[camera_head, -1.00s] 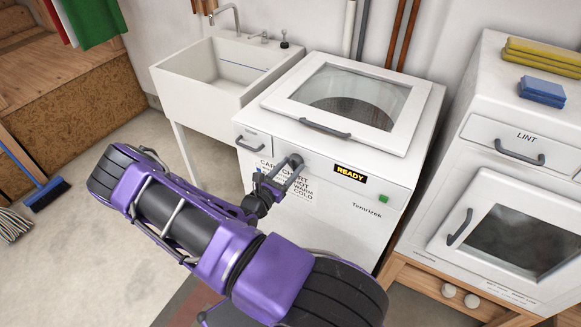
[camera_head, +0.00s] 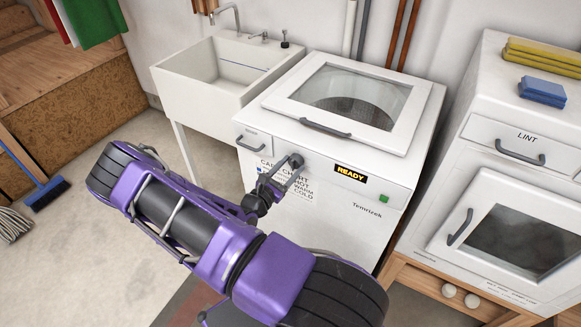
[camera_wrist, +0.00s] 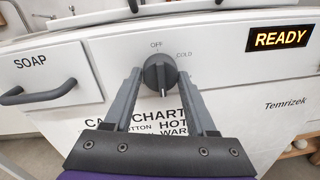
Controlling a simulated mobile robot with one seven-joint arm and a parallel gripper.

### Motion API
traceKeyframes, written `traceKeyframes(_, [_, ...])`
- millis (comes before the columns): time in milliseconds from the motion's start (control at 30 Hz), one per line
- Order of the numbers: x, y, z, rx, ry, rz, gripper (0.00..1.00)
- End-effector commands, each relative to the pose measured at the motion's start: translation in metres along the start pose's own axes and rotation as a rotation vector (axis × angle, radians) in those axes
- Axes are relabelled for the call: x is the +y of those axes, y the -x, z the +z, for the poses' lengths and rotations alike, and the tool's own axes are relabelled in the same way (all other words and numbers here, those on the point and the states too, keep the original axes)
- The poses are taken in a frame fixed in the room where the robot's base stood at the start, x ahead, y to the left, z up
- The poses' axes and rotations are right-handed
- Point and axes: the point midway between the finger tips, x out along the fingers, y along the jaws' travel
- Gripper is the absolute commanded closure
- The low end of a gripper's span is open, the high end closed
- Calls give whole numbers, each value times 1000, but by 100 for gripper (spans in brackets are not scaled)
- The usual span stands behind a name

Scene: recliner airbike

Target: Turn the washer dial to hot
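The white washer (camera_head: 345,215) stands in the middle of the head view, with a READY display on its front. Its dark round dial (camera_wrist: 160,75) is centred in the wrist view. The dial's white mark points down. In the head view the dial (camera_head: 296,160) is at the gripper's tip. My gripper (camera_wrist: 160,72) is open, one finger on each side of the dial. I cannot tell whether the fingers touch it. In the head view my gripper (camera_head: 283,172) partly covers the care chart.
A soap drawer (camera_wrist: 40,80) with a grey handle is left of the dial. The washer lid (camera_head: 345,95) is closed above. A sink (camera_head: 215,85) stands at left, a dryer (camera_head: 510,190) at right. The floor at left is mostly clear.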

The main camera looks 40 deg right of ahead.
Motion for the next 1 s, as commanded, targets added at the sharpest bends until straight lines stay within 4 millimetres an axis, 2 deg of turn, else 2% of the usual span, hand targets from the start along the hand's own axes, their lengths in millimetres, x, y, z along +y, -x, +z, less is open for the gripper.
traceKeyframes(33, [0,0,0,-1,0,0,33])
traceKeyframes(133, [0,0,0,0,0,0,15])
traceKeyframes(433, [0,1,0,1,1,0,15])
traceKeyframes(567, [1,11,-1,2,1,2,15])
traceKeyframes(667, [1,28,-1,3,1,3,15])
traceKeyframes(1000, [1,112,-1,4,-1,4,15])
